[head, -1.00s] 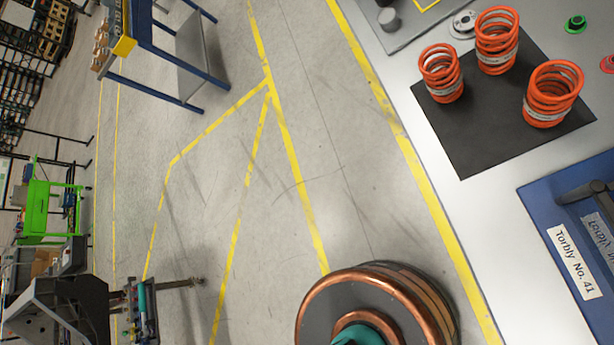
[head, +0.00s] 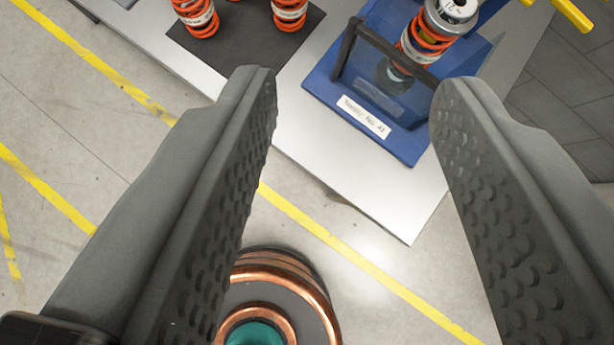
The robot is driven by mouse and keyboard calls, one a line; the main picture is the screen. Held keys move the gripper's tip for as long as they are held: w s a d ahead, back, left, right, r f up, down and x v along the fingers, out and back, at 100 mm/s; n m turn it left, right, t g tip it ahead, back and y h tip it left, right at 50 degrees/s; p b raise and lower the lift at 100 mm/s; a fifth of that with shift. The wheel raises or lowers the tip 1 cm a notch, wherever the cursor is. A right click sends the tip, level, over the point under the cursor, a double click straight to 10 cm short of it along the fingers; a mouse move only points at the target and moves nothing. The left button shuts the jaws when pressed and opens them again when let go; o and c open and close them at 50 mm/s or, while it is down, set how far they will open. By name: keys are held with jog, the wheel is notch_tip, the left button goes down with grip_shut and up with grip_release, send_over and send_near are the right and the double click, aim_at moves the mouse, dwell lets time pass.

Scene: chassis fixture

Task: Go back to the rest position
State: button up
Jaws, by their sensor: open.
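My gripper (head: 352,85) is open and empty, with its two dark grey, dimpled fingers wide apart. It hangs over the floor and the near edge of the light grey table (head: 290,140). Between the fingertips, farther off, is a blue fixture (head: 320,85) with a dark bar and a white label. An orange coil spring with a silver top (head: 415,45) stands in the fixture. My gripper touches none of these.
Two orange springs (head: 196,14) (head: 290,10) stand on a black mat (head: 245,45), partly cut off at the top. A yellow part (head: 570,14) sticks out at the top right. Grey floor with yellow lines (head: 50,190) lies open at the left.

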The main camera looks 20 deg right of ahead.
dwell(0.4)
jog(key=s+a+f+m+t, duration=0.1)
jog(key=s+f+t, duration=0.6)
jog(key=s+f, duration=0.8)
jog(key=s+m, duration=0.1)
jog(key=s, duration=0.3)
jog(key=shift+s+a+f+t+h, duration=0.3)
jog(key=shift+c, duration=0.2)
dwell(1.0)
